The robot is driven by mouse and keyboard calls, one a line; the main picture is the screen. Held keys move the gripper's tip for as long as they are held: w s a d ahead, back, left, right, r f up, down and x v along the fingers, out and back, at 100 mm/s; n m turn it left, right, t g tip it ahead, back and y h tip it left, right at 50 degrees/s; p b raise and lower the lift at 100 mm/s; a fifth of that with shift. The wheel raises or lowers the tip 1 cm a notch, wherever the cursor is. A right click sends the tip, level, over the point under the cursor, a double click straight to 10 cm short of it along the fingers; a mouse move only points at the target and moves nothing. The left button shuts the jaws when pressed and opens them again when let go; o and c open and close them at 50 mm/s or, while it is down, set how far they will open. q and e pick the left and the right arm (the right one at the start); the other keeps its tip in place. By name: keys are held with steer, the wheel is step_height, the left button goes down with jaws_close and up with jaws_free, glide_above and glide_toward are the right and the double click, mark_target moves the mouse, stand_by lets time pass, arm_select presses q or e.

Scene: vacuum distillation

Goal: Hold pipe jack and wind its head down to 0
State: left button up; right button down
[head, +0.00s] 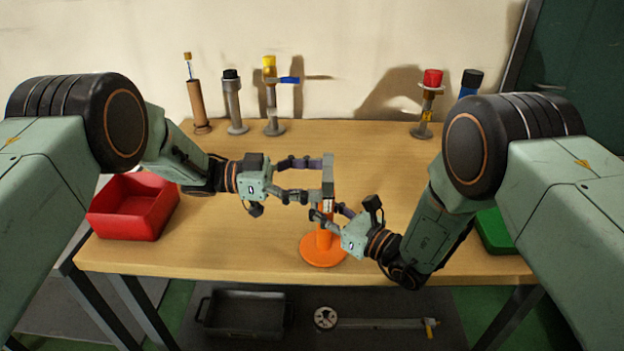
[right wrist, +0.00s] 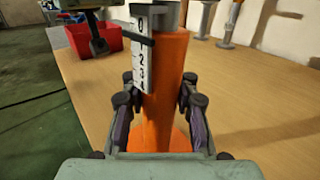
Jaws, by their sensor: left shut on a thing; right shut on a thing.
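The pipe jack stands upright near the table's front edge. It has an orange body and round base (head: 323,250) and a grey head (head: 328,162) on top. My left gripper (head: 322,178) is shut on the head from the left. My right gripper (head: 328,212) is lower and shut on the orange body (right wrist: 168,95), with a finger on each side of it in the right wrist view. A white scale (right wrist: 142,70) on the body shows 0, 2, 3 and 4. A black pointer (right wrist: 140,39) lies between 0 and 2, around 1.
A red bin (head: 133,207) is at the table's left, a green tray (head: 494,232) at the right. Several stands (head: 234,105) line the back, with a red-topped one (head: 428,100) at right. A dark tray (head: 243,313) is below.

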arm_select(q)
steer(key=shift+w+d+r+m+g, duration=0.1)
steer(key=shift+w+m+g, duration=0.1)
steer(key=shift+m+g, duration=0.3)
steer(key=shift+w+d+r+m+g, duration=0.15)
steer(key=shift+m+g, duration=0.15)
steer(key=shift+g, duration=0.3)
steer(key=shift+f, duration=0.1)
steer(key=shift+g, duration=0.5)
steer(key=shift+c, duration=0.5)
steer(key=o, duration=1.1)
steer(key=shift+f, duration=0.1)
steer(key=shift+a, duration=0.1)
steer(key=shift+a, duration=0.1)
steer(key=shift+w+a, duration=0.3)
steer(key=shift+a, duration=1.65)
steer(key=shift+w+a, duration=0.35)
steer(key=shift+a, duration=1.6)
steer(key=shift+w+a, duration=0.3)
steer(key=shift+a, duration=1.65)
